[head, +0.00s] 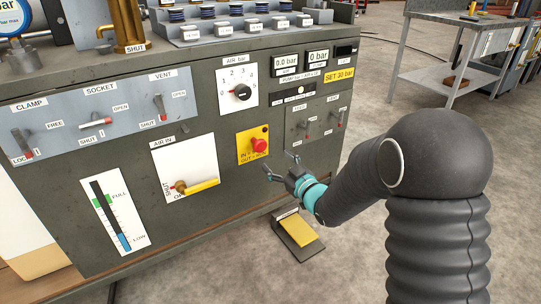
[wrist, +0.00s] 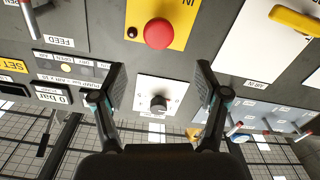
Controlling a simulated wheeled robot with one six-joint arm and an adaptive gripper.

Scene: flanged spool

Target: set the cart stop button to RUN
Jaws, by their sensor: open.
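The cart stop button is a red mushroom button (head: 259,146) on a yellow plate (head: 244,152) low on the front of the grey cart panel. The plate's label begins "IN =" and "OUT ="; the rest is too small or hidden. I cannot tell whether the button is in or out. My gripper (head: 280,163) is open and empty, just right of and below the button in the head view, apart from it. In the wrist view, which is upside down, the button (wrist: 158,33) lies beyond the open fingers (wrist: 160,82), near the top edge.
An air knob (head: 242,92) sits above the button. The air-in panel with a yellow-handled valve (head: 195,187) is to the left. Small red-tipped levers (head: 307,127) are to the right. A yellow-topped pedal (head: 297,229) stands on the floor below.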

